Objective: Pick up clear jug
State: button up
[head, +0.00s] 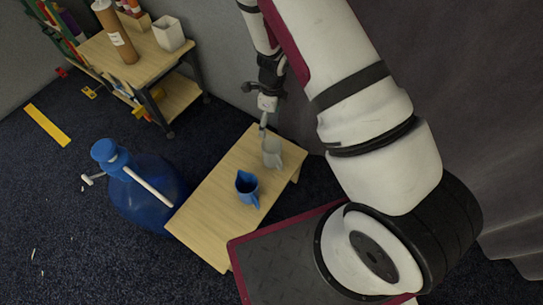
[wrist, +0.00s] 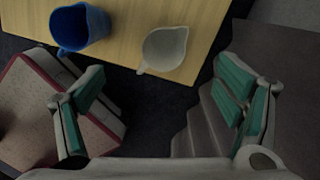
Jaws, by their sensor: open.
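The clear jug (head: 272,154), pale and translucent, stands at the far end of a low wooden table (head: 212,213).
A blue jug (head: 247,188) stands on the same table, left of the clear jug in the wrist view. A large blue bottle (head: 150,195) is beside the table. A shelf table (head: 135,60) with a brown bottle (head: 114,32) and a white container (head: 168,34) stands behind.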

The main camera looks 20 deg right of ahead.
jog(key=m, duration=0.2)
send_over(274, 143)
jog(key=s+a, duration=0.1)
jog(key=s, duration=0.2)
notch_tip(274, 143, down, 6)
jog(key=shift+h, duration=0.4)
notch_tip(274, 143, down, 8)
jog(key=b, duration=0.3)
jog(key=shift+a, duration=0.15)
jog(key=shift+s+a+f+b, duration=0.1)
jog(key=shift+f+b, duration=0.65)
jog(key=shift+f, duration=0.7)
jog(key=shift+s+a+f+b, duration=0.1)
jog(key=shift+f+b, duration=0.65)
jog(key=shift+f, duration=0.65)
jog(key=c, duration=1.3)
